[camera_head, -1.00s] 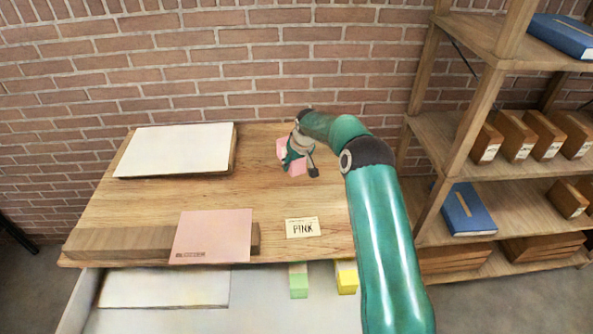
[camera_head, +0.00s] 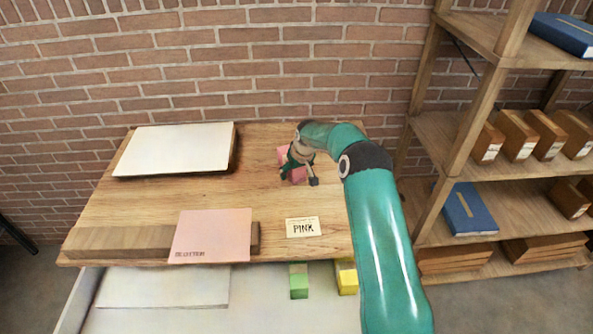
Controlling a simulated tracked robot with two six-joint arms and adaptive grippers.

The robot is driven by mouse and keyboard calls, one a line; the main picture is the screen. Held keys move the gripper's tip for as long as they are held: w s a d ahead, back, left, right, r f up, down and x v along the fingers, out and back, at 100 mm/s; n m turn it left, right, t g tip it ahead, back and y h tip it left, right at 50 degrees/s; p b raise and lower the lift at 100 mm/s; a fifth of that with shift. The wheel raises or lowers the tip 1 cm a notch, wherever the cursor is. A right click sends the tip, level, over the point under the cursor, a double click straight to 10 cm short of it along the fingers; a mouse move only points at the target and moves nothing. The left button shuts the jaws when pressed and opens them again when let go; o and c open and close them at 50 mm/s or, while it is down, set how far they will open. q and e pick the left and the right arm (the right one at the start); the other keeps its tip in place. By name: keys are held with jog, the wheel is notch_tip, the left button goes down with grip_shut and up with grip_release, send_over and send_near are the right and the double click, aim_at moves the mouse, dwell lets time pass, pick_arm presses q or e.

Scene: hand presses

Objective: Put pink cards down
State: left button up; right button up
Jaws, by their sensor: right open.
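The pink cards (camera_head: 299,173) show as a small pink block at the back right of the wooden table, largely hidden by my right gripper. My right gripper (camera_head: 299,179) is open, with its fingers spread at either side of the pink block's near part. The block appears to rest on the table, though its base is hard to see. A label card reading "PINK" (camera_head: 303,228) lies nearer the table's front edge. My left gripper is not in view.
A pink sheet (camera_head: 212,235) leans on a wooden bar (camera_head: 120,241) at the front left. A white-topped board (camera_head: 175,150) lies at the back left. Below the front edge are a green block (camera_head: 299,281) and a yellow block (camera_head: 347,277). Shelves (camera_head: 462,130) stand right.

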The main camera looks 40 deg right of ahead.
jog(key=p+v, duration=0.1)
jog(key=v, duration=1.1)
